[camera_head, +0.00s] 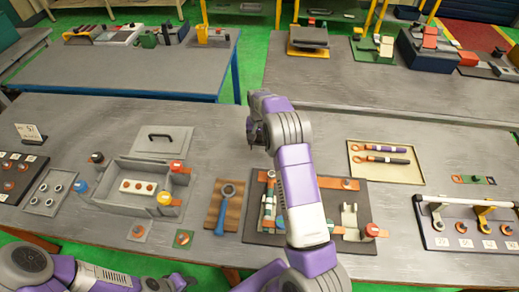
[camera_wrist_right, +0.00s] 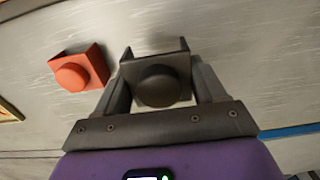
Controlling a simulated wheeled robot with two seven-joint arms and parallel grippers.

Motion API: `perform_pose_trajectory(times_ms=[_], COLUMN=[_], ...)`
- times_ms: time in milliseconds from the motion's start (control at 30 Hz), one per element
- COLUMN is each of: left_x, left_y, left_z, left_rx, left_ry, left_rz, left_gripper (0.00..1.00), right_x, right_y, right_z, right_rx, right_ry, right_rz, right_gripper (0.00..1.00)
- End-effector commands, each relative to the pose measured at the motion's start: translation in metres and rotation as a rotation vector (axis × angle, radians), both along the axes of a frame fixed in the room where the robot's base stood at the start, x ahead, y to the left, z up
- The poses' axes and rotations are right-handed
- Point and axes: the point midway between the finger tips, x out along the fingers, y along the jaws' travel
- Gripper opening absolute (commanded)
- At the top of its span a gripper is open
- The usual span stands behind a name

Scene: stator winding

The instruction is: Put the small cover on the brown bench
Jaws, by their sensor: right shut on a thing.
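My right gripper (camera_head: 254,138) is above the middle of the near bench (camera_head: 320,130), whose top looks grey with a brown leg at front left. In the right wrist view the gripper (camera_wrist_right: 163,85) is shut on a small grey channel-shaped piece (camera_wrist_right: 180,59) with a dark round knob, which looks like the small cover. In the head view the gripper hides it, and I cannot tell whether it touches a surface. An orange piece with a round knob (camera_wrist_right: 85,72) lies left of it in the right wrist view. My left gripper is not in view.
The near bench carries a grey open box (camera_head: 120,198), its lid (camera_head: 163,146), a brown board with a blue-handled tool (camera_head: 228,205), a dark tray (camera_head: 258,228) and a tan tray (camera_head: 410,172). A blue-legged table (camera_head: 120,75) stands behind. Bare top lies around my right gripper.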

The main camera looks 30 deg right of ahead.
Motion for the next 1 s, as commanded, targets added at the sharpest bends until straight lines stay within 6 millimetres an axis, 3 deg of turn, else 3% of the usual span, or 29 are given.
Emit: perform_pose_trajectory(times_ms=[400,800,833,1000], left_x=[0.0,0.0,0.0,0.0], left_y=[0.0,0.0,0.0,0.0], left_z=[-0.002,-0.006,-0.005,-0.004], left_rx=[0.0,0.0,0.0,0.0], left_ry=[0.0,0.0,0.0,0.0], left_rz=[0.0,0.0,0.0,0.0], left_gripper=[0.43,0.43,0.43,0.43], right_x=[-0.001,0.0,0.0,0.0], right_y=[0.0,0.0,0.0,0.0], right_z=[-0.046,-0.053,-0.052,-0.051], right_rx=[0.001,-0.001,-0.001,-0.001], right_ry=[0.002,-0.001,-0.001,-0.001], right_rz=[0.0,0.0,0.0,0.0], right_gripper=[0.41,0.41,0.73,0.96])
